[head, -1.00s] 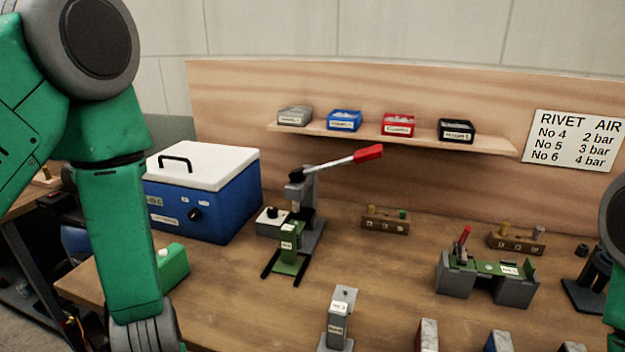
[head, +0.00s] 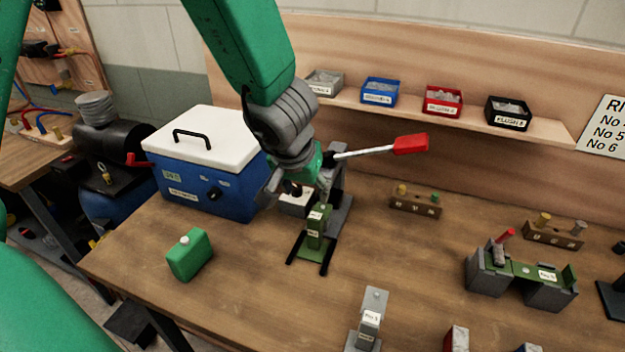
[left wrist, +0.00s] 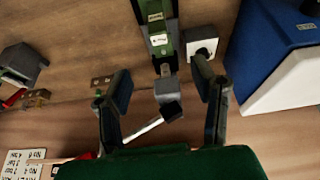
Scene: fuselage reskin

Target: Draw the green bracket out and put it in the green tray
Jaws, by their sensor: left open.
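A narrow green bracket (head: 318,226) with white labels stands upright at the front of the grey press, above two dark rails on the bench. In the left wrist view the bracket (left wrist: 158,22) is at the top centre. My left gripper (head: 298,187) is at the press, just behind and above the bracket. In the left wrist view its two fingers (left wrist: 165,95) are spread wide, with the press head between and beyond them and nothing held. My right gripper is not in view. I cannot make out a green tray.
The press lever with its red grip (head: 410,144) reaches right of my gripper. A blue box with a white lid (head: 210,170) stands close left. A green canister (head: 190,255) is at the front left. A fixture with green parts (head: 522,272) is at the right.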

